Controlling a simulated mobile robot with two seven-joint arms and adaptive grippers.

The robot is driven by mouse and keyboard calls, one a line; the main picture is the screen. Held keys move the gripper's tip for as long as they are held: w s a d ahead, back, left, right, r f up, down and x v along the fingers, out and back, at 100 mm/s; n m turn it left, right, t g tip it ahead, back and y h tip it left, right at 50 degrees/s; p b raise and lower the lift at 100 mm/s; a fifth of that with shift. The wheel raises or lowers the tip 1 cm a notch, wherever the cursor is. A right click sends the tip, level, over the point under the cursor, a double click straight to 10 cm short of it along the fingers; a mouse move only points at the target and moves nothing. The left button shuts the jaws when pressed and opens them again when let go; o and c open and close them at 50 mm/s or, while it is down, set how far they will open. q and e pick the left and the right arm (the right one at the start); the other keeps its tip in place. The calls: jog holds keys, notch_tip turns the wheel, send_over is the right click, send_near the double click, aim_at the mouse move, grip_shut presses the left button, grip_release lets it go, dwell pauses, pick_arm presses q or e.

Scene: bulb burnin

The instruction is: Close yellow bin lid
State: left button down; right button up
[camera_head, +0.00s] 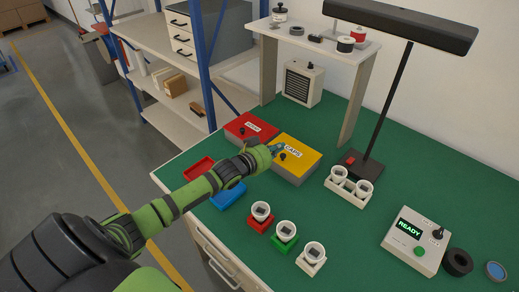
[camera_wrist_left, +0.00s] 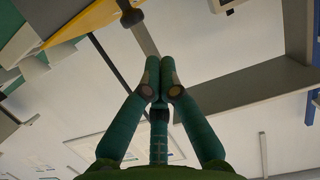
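The yellow bin lid (camera_head: 307,165), with a white label and a dark knob, lies flat or nearly flat on its grey bin at the back of the green bench. I cannot tell whether it is fully seated. My left gripper (camera_head: 278,150) is at the lid's left part, by the knob; contact is unclear. In the left wrist view my left gripper (camera_wrist_left: 160,92) has its fingertips together, with nothing seen between them. A yellow edge (camera_wrist_left: 88,22) shows at the upper left there. My right gripper is not in view.
A red-lidded bin (camera_head: 240,128) stands left of the yellow one. Red and blue trays (camera_head: 228,198), bulb sockets (camera_head: 284,237) and a white holder (camera_head: 348,187) are nearby. A lamp (camera_head: 385,110) rises at the right, and a small shelf (camera_head: 318,45) stands behind.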

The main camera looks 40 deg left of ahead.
pick_arm(q)
jog(key=b+v, duration=0.1)
jog(key=v, duration=0.9)
jog(key=shift+s+b, duration=0.25)
jog(key=shift+b, duration=0.1)
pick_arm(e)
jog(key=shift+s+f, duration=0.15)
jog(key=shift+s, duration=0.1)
pick_arm(q)
jog(key=shift+r, duration=0.1)
